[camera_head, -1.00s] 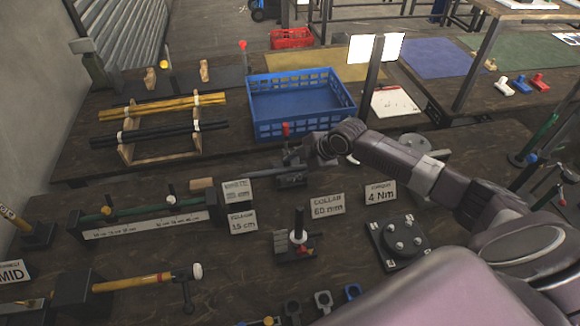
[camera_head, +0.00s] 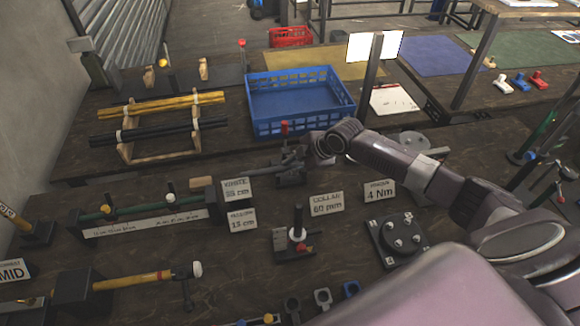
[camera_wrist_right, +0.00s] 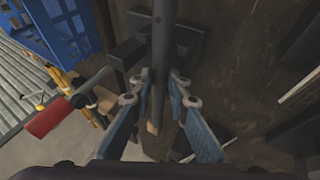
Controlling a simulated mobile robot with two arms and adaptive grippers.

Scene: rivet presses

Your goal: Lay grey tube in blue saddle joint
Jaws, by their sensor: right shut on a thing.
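My right gripper (camera_head: 298,158) is at the black clamp stand, behind the label cards; its fingers are small and dark there. In the wrist view my right gripper (camera_wrist_right: 158,98) has its fingers closed on both sides of a dark grey tube (camera_wrist_right: 162,45). The grey tube (camera_head: 255,173) shows in the head view as a thin bar pointing left from the stand. I cannot tell whether it touches the stand. A small blue piece (camera_head: 352,289), seemingly the blue saddle joint, stands at the bottom, partly cut off by my arm. My left gripper is not in view.
The black clamp stand (camera_head: 291,178) has a red handle, also in the wrist view (camera_wrist_right: 48,117). A blue crate (camera_head: 262,128) is behind it. Label cards (camera_head: 326,204), a post stand (camera_head: 297,236) and a round bolted plate (camera_head: 402,235) occupy the bench in front.

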